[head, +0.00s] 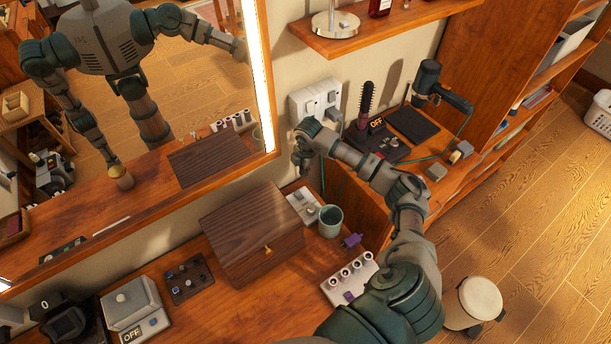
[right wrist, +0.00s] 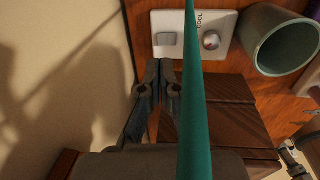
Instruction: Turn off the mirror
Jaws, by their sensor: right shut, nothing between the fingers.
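The mirror (head: 200,100) fills the upper left of the head view, with a bright lit strip along its right edge. It reflects my own body. A white panel (head: 302,205) sits at the back of the counter below the mirror's right corner. In the right wrist view, the panel (right wrist: 180,22) has a grey switch (right wrist: 166,39) and a round knob (right wrist: 211,40) beside the word COOL. My right gripper (head: 301,165) is shut and empty just above the panel. Its closed fingertips (right wrist: 162,64) point toward the grey switch, and contact cannot be told. My left gripper is out of view.
A wooden box (head: 252,235) and a grey-green cup (head: 330,221) stand close to the panel. A teal cable (right wrist: 193,110) crosses the right wrist view. Wall sockets (head: 318,100) are behind my right arm. A grey box marked OFF (head: 130,305) stands at the lower left.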

